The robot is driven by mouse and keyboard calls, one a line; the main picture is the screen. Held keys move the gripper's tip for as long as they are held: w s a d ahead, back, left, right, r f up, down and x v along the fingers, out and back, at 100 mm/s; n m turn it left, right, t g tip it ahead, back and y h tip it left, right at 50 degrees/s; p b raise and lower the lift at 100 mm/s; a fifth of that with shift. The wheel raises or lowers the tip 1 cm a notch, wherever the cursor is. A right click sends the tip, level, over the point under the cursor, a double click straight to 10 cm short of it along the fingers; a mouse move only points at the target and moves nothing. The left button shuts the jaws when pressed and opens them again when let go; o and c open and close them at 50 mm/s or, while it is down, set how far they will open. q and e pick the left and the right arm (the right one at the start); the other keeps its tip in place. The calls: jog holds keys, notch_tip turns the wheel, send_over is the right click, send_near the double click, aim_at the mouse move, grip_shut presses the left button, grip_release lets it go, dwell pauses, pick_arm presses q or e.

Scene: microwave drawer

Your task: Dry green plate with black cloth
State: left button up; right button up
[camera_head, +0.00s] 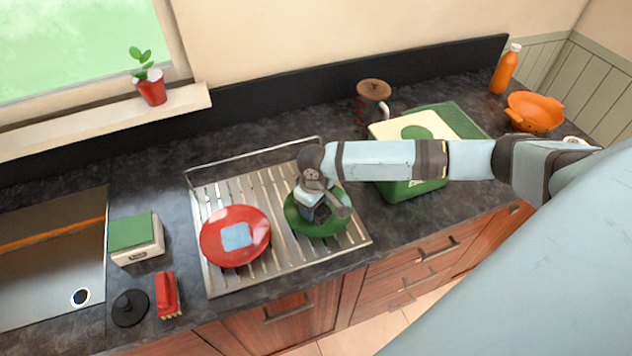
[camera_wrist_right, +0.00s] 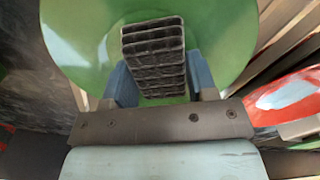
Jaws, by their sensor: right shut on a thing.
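The green plate (camera_head: 300,224) lies on the metal drying rack, below my right gripper (camera_head: 318,212). In the right wrist view, the plate (camera_wrist_right: 225,35) fills the top of the picture. My right gripper (camera_wrist_right: 157,82) is shut on the black cloth (camera_wrist_right: 153,50), a dark block with a grid pattern between its fingers. The cloth is over the plate and looks close to or on its surface; I cannot tell if they touch. In the head view my gripper mostly hides the cloth and part of the plate. My left gripper is not in view.
A red plate (camera_head: 212,243) with a light blue square (camera_head: 236,237) lies beside it on the rack (camera_head: 275,270). The sink (camera_head: 50,285), green-topped box (camera_head: 136,240) and red item (camera_head: 167,297) are left.

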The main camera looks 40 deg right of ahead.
jog(key=shift+w+d, duration=0.2)
jog(key=shift+d, duration=0.55)
jog(key=shift+s+a, duration=0.1)
jog(key=shift+a, duration=0.25)
dwell(0.6)
jog(key=shift+r, duration=3.55)
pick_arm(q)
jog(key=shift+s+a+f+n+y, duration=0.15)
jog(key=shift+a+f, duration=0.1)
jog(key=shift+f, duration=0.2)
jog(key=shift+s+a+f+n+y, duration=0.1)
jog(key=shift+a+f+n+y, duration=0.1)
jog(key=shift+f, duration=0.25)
pick_arm(e)
jog(key=s+a+r+m, duration=0.2)
jog(key=a+r, duration=0.5)
jog(key=r, duration=0.5)
jog(key=shift+s+m, duration=0.4)
jog(key=shift+m, duration=0.2)
